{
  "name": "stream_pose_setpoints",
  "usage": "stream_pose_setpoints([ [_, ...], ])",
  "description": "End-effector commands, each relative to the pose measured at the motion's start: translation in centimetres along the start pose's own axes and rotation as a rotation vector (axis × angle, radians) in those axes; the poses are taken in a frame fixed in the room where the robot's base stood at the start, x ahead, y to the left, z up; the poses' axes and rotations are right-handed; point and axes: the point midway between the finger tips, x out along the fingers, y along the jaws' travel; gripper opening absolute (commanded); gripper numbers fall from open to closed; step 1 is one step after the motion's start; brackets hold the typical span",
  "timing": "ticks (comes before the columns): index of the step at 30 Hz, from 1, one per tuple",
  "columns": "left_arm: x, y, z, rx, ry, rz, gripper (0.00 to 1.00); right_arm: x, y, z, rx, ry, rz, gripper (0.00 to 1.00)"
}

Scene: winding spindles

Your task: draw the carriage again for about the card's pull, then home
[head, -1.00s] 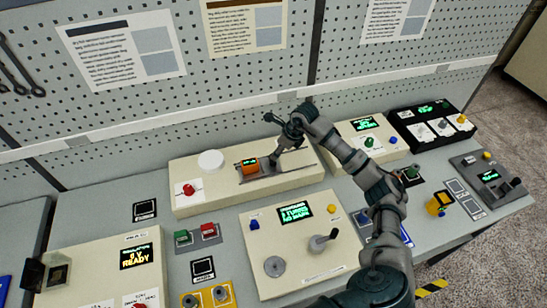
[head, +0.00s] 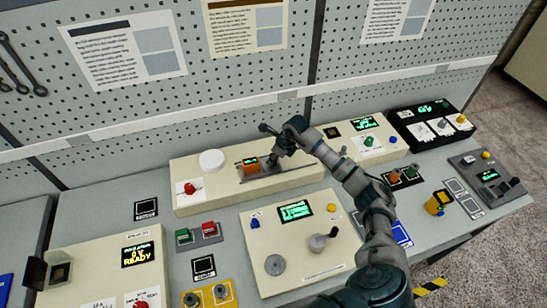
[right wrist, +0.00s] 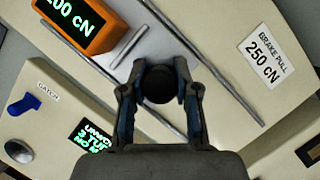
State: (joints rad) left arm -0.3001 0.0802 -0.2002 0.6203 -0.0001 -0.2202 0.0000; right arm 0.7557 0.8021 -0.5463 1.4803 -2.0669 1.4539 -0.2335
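The carriage knob (right wrist: 160,86) is dark and round, between the two fingers of my right gripper (right wrist: 160,72). The fingertips close in on its sides and appear to touch it. In the head view my right gripper (head: 274,160) is down at the rail of the long cream unit (head: 222,193), just right of the orange readout (head: 250,167). In the right wrist view the readout (right wrist: 86,22) is cut off and ends in "00 cN". The card (right wrist: 268,58) reads "BRAKE PULL 250 cN". My left gripper is out of view.
A cream panel with a green display (head: 295,211) and crank (head: 319,242) stands in front. A red knob (head: 189,188) and white disc (head: 211,160) are on the long unit's left. A black box (head: 432,124) stands at the back right. My right arm crosses the bench's right half.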

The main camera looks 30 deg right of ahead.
Motion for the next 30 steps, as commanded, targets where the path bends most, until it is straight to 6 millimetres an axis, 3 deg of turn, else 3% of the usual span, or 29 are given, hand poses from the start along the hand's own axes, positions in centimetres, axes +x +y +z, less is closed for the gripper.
stream_pose_setpoints([
  [7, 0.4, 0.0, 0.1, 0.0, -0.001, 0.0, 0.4, -0.3, -1.0, -0.7, 0.004, 0.0, -0.006, 0.0],
  [18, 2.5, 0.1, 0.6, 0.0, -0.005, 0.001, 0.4, -2.6, -7.0, -6.2, 0.004, -0.003, -0.006, 0.0],
  [30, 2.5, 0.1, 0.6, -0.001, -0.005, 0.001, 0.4, -3.1, -7.5, -6.6, 0.0, -0.006, -0.005, 0.0],
])
